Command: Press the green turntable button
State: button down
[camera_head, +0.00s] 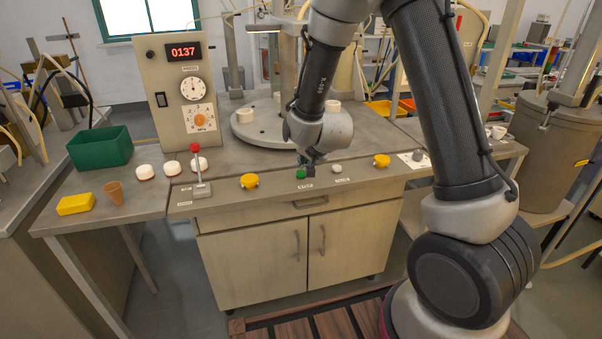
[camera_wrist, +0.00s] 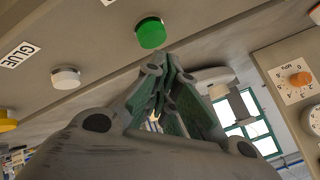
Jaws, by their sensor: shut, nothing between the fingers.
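The green button (camera_head: 301,174) sits on the front strip of the workbench, below the round grey turntable (camera_head: 245,130). In the wrist view the green button (camera_wrist: 151,33) shows as a domed cap just beyond the fingertips. My gripper (camera_head: 310,170) is shut and empty, pointing down right beside the button in the head view. In the wrist view my gripper's (camera_wrist: 170,62) fingertips look close to the button, with a small gap in the picture. I cannot tell the exact height over it.
A white button (camera_head: 337,168) is right of the green one; it shows by a GLUE label in the wrist view (camera_wrist: 66,77). Yellow knobs (camera_head: 249,181) (camera_head: 382,160) flank them. A red-topped lever (camera_head: 199,172) stands left. A control panel (camera_head: 150,75) reads 0137.

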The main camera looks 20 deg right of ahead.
aim_at(304, 171)
jog(key=shift+f, duration=0.15)
jog(key=shift+f, duration=0.3)
jog(key=shift+f, duration=0.5)
dwell(0.6)
jog(key=shift+r, duration=3.45)
